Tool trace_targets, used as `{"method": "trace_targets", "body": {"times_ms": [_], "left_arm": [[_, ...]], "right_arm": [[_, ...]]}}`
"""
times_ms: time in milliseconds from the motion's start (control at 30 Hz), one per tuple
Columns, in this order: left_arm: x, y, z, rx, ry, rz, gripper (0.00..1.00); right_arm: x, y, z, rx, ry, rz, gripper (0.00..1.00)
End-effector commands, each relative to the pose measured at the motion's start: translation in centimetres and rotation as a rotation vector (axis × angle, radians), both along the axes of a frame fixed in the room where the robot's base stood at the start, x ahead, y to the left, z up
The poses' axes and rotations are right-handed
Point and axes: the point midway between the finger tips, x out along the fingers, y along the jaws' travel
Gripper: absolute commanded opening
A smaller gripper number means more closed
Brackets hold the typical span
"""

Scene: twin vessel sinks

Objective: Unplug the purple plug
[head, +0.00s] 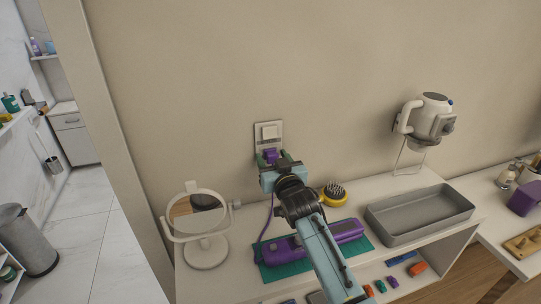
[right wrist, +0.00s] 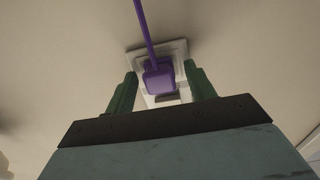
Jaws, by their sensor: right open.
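The purple plug (head: 270,155) sits at the lower part of the white wall plate (head: 268,131). In the right wrist view the purple plug (right wrist: 159,78) stands in front of the plate (right wrist: 177,54), with its purple cord (right wrist: 144,27) running to the top of the picture. My right gripper (head: 271,160) is at the plug. Its green fingers are open, one on each side of the plug, with visible gaps in the right wrist view (right wrist: 160,88). The cord runs down to a purple appliance (head: 312,241) on a teal mat (head: 268,273). My left gripper is not in view.
A round mirror (head: 196,222) stands left on the white table. A yellow brush (head: 334,194) lies behind the appliance. Small coloured items lie on the shelf below.

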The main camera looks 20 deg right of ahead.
Motion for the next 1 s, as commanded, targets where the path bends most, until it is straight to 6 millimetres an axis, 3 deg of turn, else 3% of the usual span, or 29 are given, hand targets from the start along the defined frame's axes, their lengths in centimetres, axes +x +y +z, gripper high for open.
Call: {"method": "trace_targets", "body": {"times_ms": [767, 1000], "left_arm": [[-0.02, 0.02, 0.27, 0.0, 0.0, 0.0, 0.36], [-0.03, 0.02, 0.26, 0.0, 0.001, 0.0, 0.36]], "right_arm": [[-0.01, -0.01, -0.1, 0.001, 0.002, 0.0, 0.55], [-0.01, -0.01, -0.08, 0.0, 0.001, 0.0, 0.26]]}}
